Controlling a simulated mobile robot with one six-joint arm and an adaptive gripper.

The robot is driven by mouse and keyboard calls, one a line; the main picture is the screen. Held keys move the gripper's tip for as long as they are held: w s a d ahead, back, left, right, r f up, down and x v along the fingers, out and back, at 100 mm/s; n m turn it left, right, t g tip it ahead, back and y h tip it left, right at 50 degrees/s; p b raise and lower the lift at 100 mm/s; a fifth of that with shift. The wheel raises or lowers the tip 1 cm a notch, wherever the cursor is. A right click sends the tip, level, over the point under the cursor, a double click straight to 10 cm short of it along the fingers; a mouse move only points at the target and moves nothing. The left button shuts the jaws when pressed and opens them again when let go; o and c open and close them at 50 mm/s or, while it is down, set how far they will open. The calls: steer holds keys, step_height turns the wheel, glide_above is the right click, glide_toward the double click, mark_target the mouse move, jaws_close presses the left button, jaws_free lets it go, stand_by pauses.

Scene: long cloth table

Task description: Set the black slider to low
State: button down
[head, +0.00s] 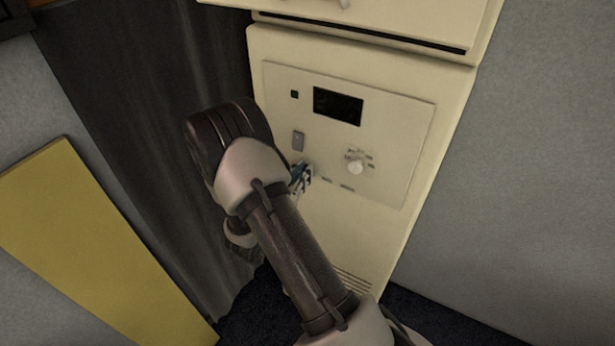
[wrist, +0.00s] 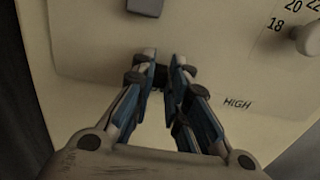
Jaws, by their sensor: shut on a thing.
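My gripper (head: 303,176) is at the lower left of the cream control panel (head: 400,125), below a grey switch. In the wrist view its two blue-and-grey fingers (wrist: 164,68) are nearly together at the panel face, shut on a small dark piece, the black slider (wrist: 161,77). The slider is mostly hidden by the fingers, so its exact setting cannot be read. The word HIGH (wrist: 238,104) is printed to the right of the fingers. Another dark marking between the fingers is partly covered and unreadable.
A grey switch (head: 298,140) sits above my gripper. A round white dial (head: 355,165) with numbers is to the right; it also shows in the wrist view (wrist: 306,40). A dark display (head: 338,106) is above. A dark curtain-like surface (head: 150,100) and yellow board (head: 85,240) are left.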

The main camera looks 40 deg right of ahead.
steer(key=shift+w+a, duration=0.1)
steer(key=shift+w, duration=0.05)
steer(key=c, duration=1.6)
jaws_free()
steer(key=shift+w, duration=0.1)
steer(key=shift+o, duration=0.2)
steer(key=shift+a, duration=0.1)
steer(key=v, duration=1.2)
